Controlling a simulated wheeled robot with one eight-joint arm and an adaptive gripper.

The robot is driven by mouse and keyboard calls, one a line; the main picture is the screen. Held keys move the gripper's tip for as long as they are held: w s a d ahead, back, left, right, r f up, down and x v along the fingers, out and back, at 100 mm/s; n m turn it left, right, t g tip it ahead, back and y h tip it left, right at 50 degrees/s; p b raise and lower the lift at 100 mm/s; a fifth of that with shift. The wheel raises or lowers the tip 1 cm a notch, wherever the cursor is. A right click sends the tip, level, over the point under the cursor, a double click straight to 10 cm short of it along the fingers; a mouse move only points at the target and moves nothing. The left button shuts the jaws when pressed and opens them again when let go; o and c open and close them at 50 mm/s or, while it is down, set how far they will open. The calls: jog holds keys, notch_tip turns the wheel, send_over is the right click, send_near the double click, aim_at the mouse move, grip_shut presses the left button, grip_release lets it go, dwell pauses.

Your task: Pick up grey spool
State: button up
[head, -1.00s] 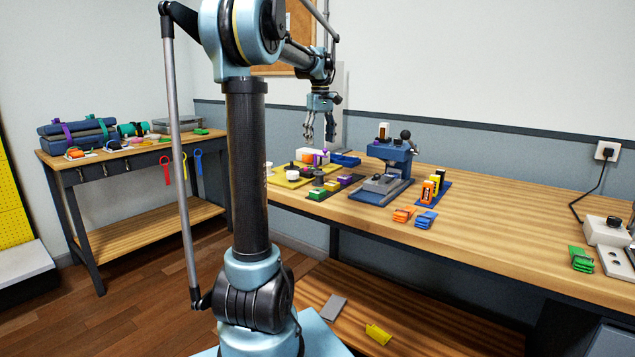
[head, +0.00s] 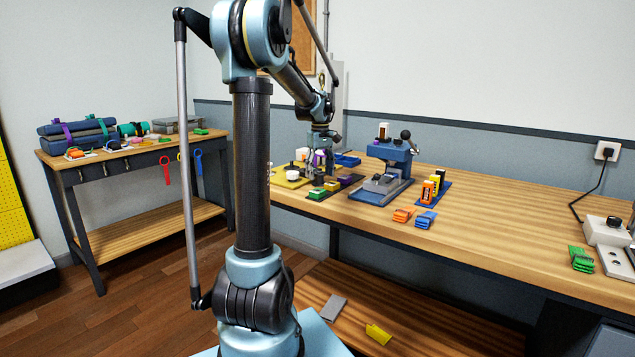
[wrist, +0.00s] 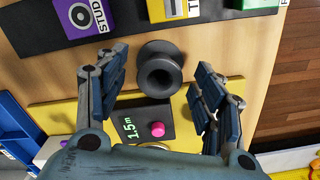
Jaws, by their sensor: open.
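The dark grey spool (wrist: 160,76) stands on end on the wooden bench in the wrist view, its round hole facing the camera. It sits between a black mat and a yellow mat. My gripper (wrist: 162,62) is open, with one finger to the left of the spool and one to the right. A gap shows on both sides, so neither finger appears to touch it. In the head view my gripper (head: 319,174) is low over the bench's left part. The spool is hard to make out there.
The black mat (wrist: 215,20) carries purple, yellow and green blocks just beyond the spool. A dark card (wrist: 136,121) marked 1.5m with a pink knob lies on the yellow mat (wrist: 60,118). A blue tray (wrist: 15,130) is at the left. A blue press (head: 385,175) stands right of my gripper.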

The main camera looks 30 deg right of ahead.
jog(key=shift+f, duration=0.75)
jog(key=shift+c, duration=0.2)
jog(key=c, duration=1.1)
